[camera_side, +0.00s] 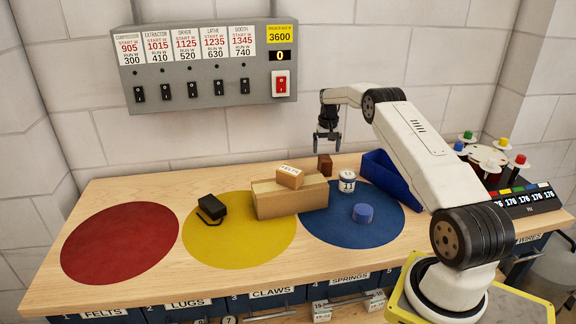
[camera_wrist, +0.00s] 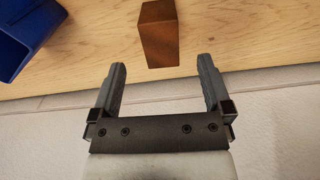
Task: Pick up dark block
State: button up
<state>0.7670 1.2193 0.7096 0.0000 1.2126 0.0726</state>
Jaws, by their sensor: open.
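A dark brown block (camera_side: 325,165) stands on the wooden bench near its back edge, behind the blue circle. My gripper (camera_side: 328,147) points down above and close to the block in the side view. In the wrist view my gripper (camera_wrist: 159,73) has its two fingers spread wide with nothing between them. The block appears apart from both fingers. The exact height gap between fingers and block cannot be told.
A blue bin (camera_side: 383,178) stands right of the block. A white labelled can (camera_side: 347,182), a blue cylinder (camera_side: 363,213), a cardboard box (camera_side: 290,199) with a smaller box (camera_side: 290,176) on it, and a black object (camera_side: 211,207) are nearer the front. The wall is close behind.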

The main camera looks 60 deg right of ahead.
aim_at(326, 159)
jog(key=shift+f, duration=1.3)
jog(key=shift+f, duration=2.6)
grip_shut()
